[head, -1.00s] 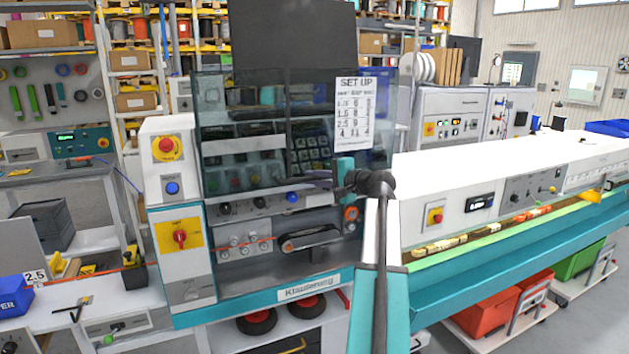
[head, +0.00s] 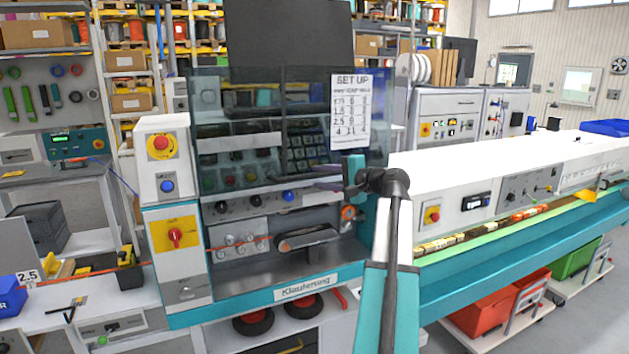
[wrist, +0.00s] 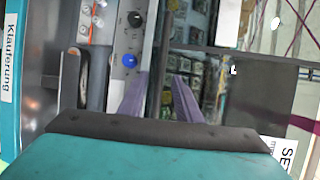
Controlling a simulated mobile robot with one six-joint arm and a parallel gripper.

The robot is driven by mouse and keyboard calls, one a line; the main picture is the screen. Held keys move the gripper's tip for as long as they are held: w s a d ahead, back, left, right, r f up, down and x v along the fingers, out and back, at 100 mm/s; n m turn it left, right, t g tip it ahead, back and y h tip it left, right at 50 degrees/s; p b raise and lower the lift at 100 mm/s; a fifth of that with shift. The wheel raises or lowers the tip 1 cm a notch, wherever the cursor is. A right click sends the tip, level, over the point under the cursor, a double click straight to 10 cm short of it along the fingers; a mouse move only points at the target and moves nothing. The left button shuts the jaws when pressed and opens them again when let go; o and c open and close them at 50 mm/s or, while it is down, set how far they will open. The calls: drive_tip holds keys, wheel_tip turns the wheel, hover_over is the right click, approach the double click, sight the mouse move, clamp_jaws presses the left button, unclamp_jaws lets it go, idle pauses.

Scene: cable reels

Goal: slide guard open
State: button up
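The guard (head: 262,125) is a tinted, see-through panel across the upper front of the Klauferung machine (head: 250,292). It covers the switches and keypad behind it, and a dark upright strip divides it. My gripper (head: 318,184) is in front of the guard's lower right part, just below the SET UP sheet. In the wrist view, the two purple fingers of my gripper (wrist: 160,95) stand apart with a gap between them. A dark bar (wrist: 155,60) runs past the fingertips. I cannot tell whether the fingers touch it.
The SET UP sheet (head: 350,112) hangs on the guard's right side. Knobs, including a blue one (head: 288,196), sit below the guard. A long white machine (head: 500,170) stands to the right. A control column (head: 172,220) with a red button and switch stands at left.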

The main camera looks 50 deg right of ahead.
drive_tip(key=s+r+b, duration=0.1)
drive_tip(key=s+b, duration=0.1)
drive_tip(key=s, duration=0.7)
drive_tip(key=shift+r, duration=0.3)
drive_tip(key=shift+w, duration=0.1)
